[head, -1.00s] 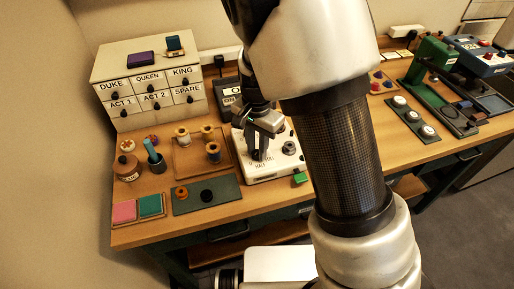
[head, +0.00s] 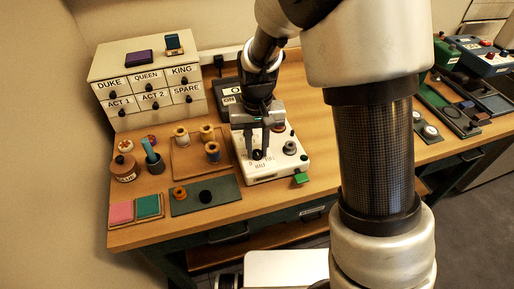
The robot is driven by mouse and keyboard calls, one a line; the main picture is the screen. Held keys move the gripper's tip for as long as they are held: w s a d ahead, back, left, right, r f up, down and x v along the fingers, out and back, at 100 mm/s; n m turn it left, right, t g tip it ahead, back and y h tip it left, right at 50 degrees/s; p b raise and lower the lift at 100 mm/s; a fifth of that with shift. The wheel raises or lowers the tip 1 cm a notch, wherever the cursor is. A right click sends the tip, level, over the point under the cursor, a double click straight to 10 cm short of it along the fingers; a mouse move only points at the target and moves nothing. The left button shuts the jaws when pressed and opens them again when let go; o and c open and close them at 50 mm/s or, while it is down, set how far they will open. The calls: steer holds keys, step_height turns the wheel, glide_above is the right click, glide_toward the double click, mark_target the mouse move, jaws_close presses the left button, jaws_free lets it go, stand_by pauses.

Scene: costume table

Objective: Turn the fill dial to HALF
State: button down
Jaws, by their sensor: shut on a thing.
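The white panel (head: 290,168) lies on the wooden table, with printed words by its front edge; HALF seems legible there. The fill dial (head: 258,155) is a small dark knob on the panel's left part. My gripper (head: 257,151) points down over the panel, its two dark fingers shut around the dial. The fingers hide most of the dial, so its exact setting cannot be read. A grey knob (head: 290,147) stands on the panel to the right of my gripper. A green piece (head: 301,178) sticks out at the panel's front right corner.
A wooden tray (head: 183,162) with several thread spools stands left of the panel. A dark green board (head: 222,193) lies in front of it. A drawer cabinet (head: 115,70) stands at the back left. My arm covers much of the table to the right.

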mark_target(257, 152)
steer(key=shift+n, duration=0.3)
steer(key=c, duration=1.5)
jaws_free()
step_height(257, 152, up, 18)
steer(key=shift+f+p, duration=0.25)
steer(key=shift+p, duration=0.4)
